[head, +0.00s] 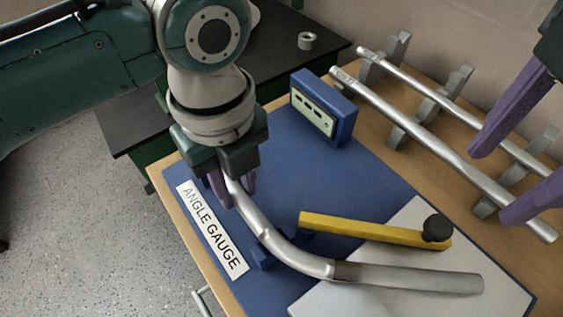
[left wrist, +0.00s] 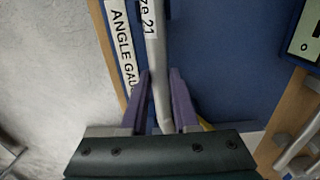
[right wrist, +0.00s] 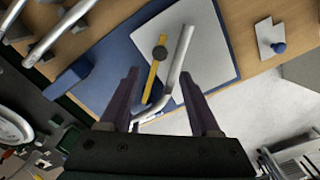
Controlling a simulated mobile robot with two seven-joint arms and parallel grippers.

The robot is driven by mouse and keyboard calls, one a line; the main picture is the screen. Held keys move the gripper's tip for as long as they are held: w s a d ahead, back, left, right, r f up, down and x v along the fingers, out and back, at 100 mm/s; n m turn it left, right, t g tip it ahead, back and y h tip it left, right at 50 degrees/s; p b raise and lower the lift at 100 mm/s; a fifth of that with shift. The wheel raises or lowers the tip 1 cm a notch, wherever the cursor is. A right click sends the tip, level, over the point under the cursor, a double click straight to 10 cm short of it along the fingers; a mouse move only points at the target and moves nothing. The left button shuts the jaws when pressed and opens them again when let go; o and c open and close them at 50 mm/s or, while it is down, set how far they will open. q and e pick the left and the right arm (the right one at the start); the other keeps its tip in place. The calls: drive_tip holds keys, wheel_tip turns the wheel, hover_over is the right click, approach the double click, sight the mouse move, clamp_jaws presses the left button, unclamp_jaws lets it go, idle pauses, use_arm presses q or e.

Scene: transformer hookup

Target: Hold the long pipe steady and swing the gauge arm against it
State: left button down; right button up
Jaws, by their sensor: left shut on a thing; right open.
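The long pipe (head: 410,278) is silver and bent. It lies on the blue angle gauge board (head: 370,165), its straight leg running right across a light grey plate (head: 415,220). The yellow gauge arm (head: 365,230) with a black knob (head: 437,228) lies beyond the pipe's straight leg, with a gap between. The arm also shows in the right wrist view (right wrist: 152,82). My right gripper (head: 493,184) is open and empty, right of the knob.
A blue box with a display (head: 325,105) stands at the board's back. Two straight pipes (head: 430,140) rest on grey racks at the back right. A label reading ANGLE GAUGE (head: 212,230) is on the board's left. A dark table (head: 290,50) stands behind.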

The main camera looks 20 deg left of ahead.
sight(441, 226)
wheel_tip(441, 226, down, 10)
drive_tip(key=n, duration=2.4)
drive_tip(key=shift+n, duration=0.3)
drive_tip(key=shift+r, duration=0.1)
clamp_jaws()
idle(0.4)
